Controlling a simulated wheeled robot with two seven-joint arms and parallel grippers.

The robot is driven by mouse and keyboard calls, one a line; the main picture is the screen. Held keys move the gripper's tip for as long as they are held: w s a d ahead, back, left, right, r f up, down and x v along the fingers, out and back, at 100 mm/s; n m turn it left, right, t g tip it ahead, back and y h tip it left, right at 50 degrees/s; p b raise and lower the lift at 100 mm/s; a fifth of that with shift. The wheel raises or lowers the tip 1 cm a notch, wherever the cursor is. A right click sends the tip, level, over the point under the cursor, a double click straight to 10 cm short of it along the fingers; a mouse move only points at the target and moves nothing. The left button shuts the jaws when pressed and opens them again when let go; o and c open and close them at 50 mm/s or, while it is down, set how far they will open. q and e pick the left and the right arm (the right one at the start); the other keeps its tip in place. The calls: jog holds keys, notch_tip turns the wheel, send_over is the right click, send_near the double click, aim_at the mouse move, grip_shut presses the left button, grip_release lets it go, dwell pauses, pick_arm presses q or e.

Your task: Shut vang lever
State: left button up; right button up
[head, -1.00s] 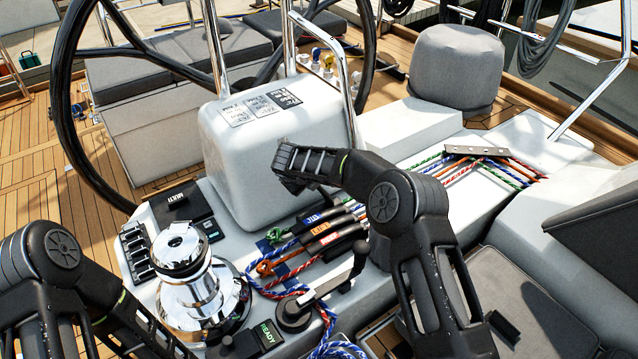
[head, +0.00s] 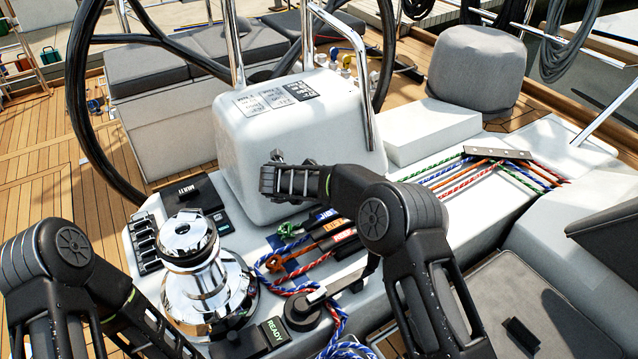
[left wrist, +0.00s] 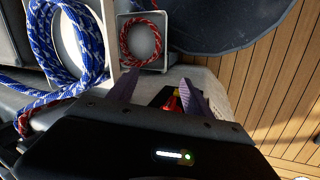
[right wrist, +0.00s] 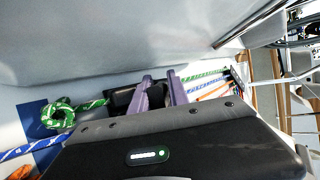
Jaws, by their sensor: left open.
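The labels are too small to read surely, so I cannot tell which is the vang lever. My right gripper (head: 274,172) is above and behind the bank, beside the white box. In the right wrist view its fingers (right wrist: 159,77) stand a small gap apart, with a black part behind them. My left gripper (left wrist: 159,78) is open and empty; its fingers are outside the head view.
The white box (head: 235,160) and steering wheel (head: 84,120) are behind. Coloured ropes (head: 470,175) run to the right. A red rope coil (left wrist: 140,42) lies in a holder near my left gripper.

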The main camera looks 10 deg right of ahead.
jog(key=o, duration=0.3)
jog(key=b+v, duration=0.1)
jog(key=v, duration=0.7)
jog(key=shift+f, duration=0.1)
